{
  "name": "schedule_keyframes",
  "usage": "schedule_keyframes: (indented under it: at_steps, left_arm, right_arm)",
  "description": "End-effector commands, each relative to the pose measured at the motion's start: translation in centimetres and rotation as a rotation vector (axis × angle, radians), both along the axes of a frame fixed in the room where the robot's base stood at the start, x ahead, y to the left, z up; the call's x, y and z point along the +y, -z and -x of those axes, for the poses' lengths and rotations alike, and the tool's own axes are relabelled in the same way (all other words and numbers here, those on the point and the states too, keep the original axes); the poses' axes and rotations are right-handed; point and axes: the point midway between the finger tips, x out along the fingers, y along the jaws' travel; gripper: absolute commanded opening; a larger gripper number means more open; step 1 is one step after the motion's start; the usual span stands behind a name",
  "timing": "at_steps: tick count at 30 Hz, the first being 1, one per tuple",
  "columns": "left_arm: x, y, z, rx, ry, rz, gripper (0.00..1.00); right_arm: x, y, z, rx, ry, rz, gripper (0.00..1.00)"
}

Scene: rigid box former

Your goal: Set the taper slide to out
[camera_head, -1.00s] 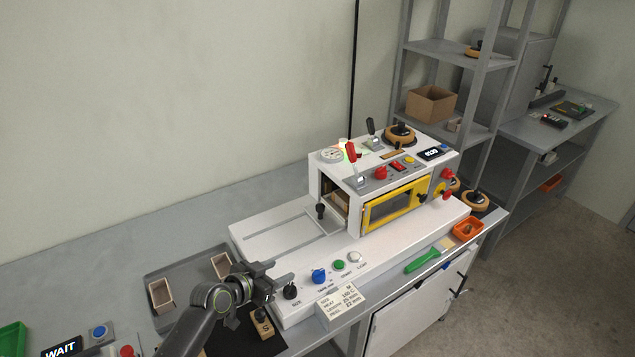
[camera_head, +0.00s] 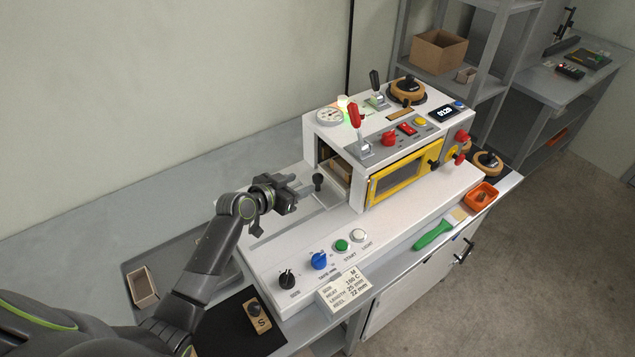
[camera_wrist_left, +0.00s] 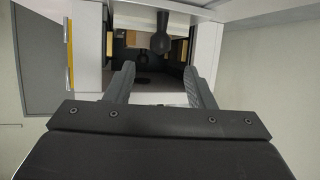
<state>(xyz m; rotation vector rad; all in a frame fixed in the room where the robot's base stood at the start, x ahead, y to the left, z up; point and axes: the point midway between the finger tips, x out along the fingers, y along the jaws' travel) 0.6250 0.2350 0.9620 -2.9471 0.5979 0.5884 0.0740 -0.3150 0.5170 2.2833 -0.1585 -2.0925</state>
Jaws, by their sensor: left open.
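In the left wrist view the black knob (camera_wrist_left: 160,43) stands beyond and between the two spread fingertips (camera_wrist_left: 159,72). I see no contact with it. My forearm covers part of the track behind the gripper. My right gripper is not in view.
The white box former (camera_head: 335,130) has a red lever (camera_head: 355,115) and a yellow-framed door (camera_head: 400,180). A green-handled tool (camera_head: 433,236) lies to the right.

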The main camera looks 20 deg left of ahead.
Motion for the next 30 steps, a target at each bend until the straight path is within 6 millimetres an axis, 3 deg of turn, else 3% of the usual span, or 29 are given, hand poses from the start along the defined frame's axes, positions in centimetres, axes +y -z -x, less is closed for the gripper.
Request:
schedule_keyframes:
  at_steps: [1,6,15,30]
  left_arm:
    - [-0.5,0.9,-1.0,-0.002,0.001,0.001,0.49]
    - [-1.6,2.1,-3.6,-0.002,0.001,0.001,0.49]
    - [-2.9,3.3,-6.8,-0.001,-0.001,0.000,0.49]
    - [-3.2,3.4,-7.6,0.000,0.000,0.001,0.46]
  right_arm:
    - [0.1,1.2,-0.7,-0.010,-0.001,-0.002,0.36]
    - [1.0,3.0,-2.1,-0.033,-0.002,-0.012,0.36]
    - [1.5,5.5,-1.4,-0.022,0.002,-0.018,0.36]
    - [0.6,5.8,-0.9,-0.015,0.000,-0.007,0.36]
